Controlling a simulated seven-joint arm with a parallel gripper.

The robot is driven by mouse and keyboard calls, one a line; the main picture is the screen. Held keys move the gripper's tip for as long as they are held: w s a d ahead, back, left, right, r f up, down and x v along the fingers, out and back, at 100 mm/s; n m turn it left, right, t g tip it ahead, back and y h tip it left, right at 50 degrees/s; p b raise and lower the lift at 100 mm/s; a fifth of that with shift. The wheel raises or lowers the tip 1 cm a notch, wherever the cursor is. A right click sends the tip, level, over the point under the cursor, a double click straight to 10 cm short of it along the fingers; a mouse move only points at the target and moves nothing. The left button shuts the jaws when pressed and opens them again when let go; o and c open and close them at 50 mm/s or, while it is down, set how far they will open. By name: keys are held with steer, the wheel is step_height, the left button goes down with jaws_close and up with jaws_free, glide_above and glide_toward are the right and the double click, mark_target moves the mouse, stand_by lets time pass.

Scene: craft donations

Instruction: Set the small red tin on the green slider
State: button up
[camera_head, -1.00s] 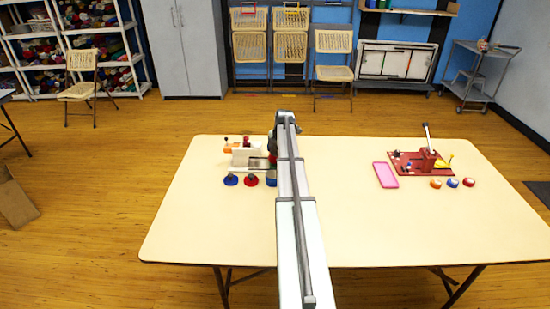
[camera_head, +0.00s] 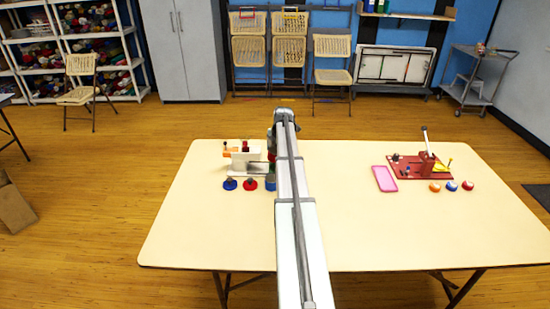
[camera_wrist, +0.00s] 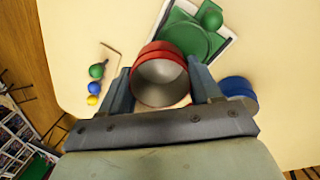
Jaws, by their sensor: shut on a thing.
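In the wrist view my gripper (camera_wrist: 160,88) is shut on the red tin (camera_wrist: 181,55), with one finger on each side of it. The tin is tilted in view, showing its hollow grey inside. The green slider (camera_wrist: 181,36), a green plate with a round green knob, lies just beyond the tin, which overlaps part of it in the picture. I cannot tell whether they touch. In the head view my arm hides the gripper and most of what it holds.
A blue tin (camera_wrist: 240,90) stands close by my right finger. Green, blue and yellow balls (camera_wrist: 95,88) show at left. In the head view a white device (camera_head: 246,158) stands left of my arm; a pink tray (camera_head: 384,179) and red press (camera_head: 427,165) stand right.

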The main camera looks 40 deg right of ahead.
steer(key=shift+g, duration=0.8)
steer(key=r, duration=0.5)
steer(key=shift+s, duration=0.25)
steer(key=shift+s+f+g, duration=0.45)
steer(key=shift+f+g, duration=0.25)
steer(key=shift+f, duration=2.95)
steer(key=shift+f, duration=0.55)
steer(key=o, duration=0.9)
steer(key=shift+a+r, duration=0.2)
steer(key=shift+r, duration=5.25)
